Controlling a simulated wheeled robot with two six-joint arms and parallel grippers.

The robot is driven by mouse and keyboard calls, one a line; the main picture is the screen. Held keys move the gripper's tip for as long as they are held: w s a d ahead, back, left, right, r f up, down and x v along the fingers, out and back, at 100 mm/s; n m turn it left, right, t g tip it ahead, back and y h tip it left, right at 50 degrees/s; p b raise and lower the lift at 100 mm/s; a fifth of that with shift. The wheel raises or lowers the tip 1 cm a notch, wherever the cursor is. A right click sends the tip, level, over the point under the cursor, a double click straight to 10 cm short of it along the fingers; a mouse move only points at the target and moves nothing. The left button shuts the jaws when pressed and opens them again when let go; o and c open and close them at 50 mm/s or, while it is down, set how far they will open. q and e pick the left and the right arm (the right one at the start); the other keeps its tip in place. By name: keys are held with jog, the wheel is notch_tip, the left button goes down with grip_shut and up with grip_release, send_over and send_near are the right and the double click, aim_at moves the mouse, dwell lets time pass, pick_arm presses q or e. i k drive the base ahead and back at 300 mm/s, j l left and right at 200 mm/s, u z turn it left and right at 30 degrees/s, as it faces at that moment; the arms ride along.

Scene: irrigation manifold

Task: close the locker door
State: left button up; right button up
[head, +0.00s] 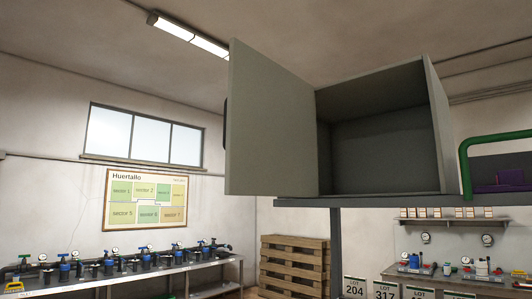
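The grey locker (434,130) stands on a stand at the centre right, its open front facing me. Its inside looks empty. The locker door (270,125) is wide open, hinged at the locker's left side and swung out to the left. A dark piece, perhaps a handle, shows at the door's far left edge. Neither of my grippers is in the head view.
A dark stand (336,245) holds the locker up. A green pipe (464,165) is close at the right edge. A bench with valves (130,278) runs along the left wall. Wooden pallets (293,265) are stacked behind. The space left of the door looks clear.

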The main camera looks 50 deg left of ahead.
aim_at(269, 137)
jog(key=j+z, duration=0.1)
jog(key=j, duration=1.7)
jog(key=k+j+z, duration=0.15)
jog(key=j, duration=0.75)
jog(key=k+j, duration=0.1)
jog(key=j, duration=0.4)
jog(key=u, duration=0.05)
